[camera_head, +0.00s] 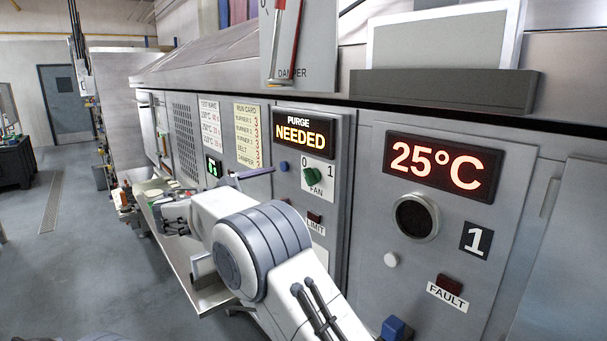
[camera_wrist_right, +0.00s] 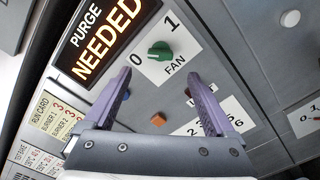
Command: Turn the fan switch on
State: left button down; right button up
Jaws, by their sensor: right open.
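The fan switch is a green knob (camera_head: 310,176) on a white plate marked 0 and 1, with FAN printed below it, on the grey panel. Its handle seems to lean toward the 0. The knob also shows in the right wrist view (camera_wrist_right: 160,50), just beyond and between my fingertips. My right gripper (camera_wrist_right: 160,78) is open and empty, its two purple fingers apart and facing the panel. In the head view one purple finger of the right gripper (camera_head: 272,180) shows left of the knob; my arm hides much of the rest. My left gripper is not in view.
A lit PURGE NEEDED display (camera_head: 305,134) sits just above the switch. A blue button (camera_head: 284,166) is left of it and a LIMIT lamp (camera_head: 314,218) below. Right are a 25°C display (camera_head: 441,166) and FAULT lamp (camera_head: 449,284). A metal shelf (camera_head: 180,258) runs along the front.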

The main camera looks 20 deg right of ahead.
aim_at(306, 180)
jog(key=p+x, duration=0.3)
jog(key=x, duration=0.5)
jog(key=shift+d+r, duration=0.1)
jog(key=shift+d, duration=0.2)
jog(key=shift+w+d, duration=0.3)
jog(key=shift+d, duration=0.3)
jog(key=c, duration=1.4)
jog(key=shift+f+b, duration=0.3)
jog(key=shift+b, duration=0.15)
jog(key=m+b, duration=1)
jog(key=b, duration=0.3)
jog(key=shift+f+b, duration=0.15)
jog(key=shift+b, duration=0.2)
jog(key=m+b, duration=0.1)
jog(key=m, duration=0.1)
jog(key=shift+m+b, duration=0.35)
jog(key=shift+m, duration=0.05)
jog(key=shift+m+b, duration=0.75)
jog(key=shift+m, duration=0.75)
jog(key=shift+o, duration=0.2)
